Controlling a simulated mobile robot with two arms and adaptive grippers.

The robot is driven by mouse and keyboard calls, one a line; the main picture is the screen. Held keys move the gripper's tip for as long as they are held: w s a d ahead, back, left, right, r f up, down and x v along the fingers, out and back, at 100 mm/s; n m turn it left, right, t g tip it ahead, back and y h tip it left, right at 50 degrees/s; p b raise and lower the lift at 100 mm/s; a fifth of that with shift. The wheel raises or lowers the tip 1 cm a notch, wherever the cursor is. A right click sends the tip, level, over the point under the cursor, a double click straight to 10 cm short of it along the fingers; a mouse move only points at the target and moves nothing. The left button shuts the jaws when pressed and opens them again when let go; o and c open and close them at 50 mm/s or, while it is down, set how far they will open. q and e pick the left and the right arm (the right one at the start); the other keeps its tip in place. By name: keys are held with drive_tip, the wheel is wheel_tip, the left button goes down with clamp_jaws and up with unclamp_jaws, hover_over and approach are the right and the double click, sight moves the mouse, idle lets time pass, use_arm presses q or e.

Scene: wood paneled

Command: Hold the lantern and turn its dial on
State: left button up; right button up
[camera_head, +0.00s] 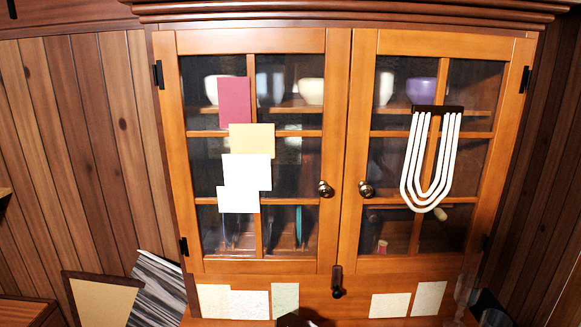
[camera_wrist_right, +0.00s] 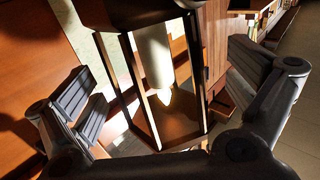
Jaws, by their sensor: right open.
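The lantern (camera_wrist_right: 155,75) fills the middle of the right wrist view. It has a dark frame with clear sides and a white candle-like lamp with a bright tip inside. My right gripper (camera_wrist_right: 168,95) is open, with one finger to the left of the lantern and one to the right. Gaps show between the fingers and the lantern, though I cannot tell the depth exactly. I cannot make out the dial. In the head view the lantern is not clearly seen; only a dark shape shows at the bottom edge. My left gripper is in neither view.
In the head view a wooden cabinet (camera_head: 344,150) with two shut glass doors stands ahead, bowls inside. A white looped object (camera_head: 431,165) hangs on the right door. Paper notes (camera_head: 247,170) are on the left door. A framed board (camera_head: 103,298) leans at lower left.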

drive_tip(key=v, duration=1.2)
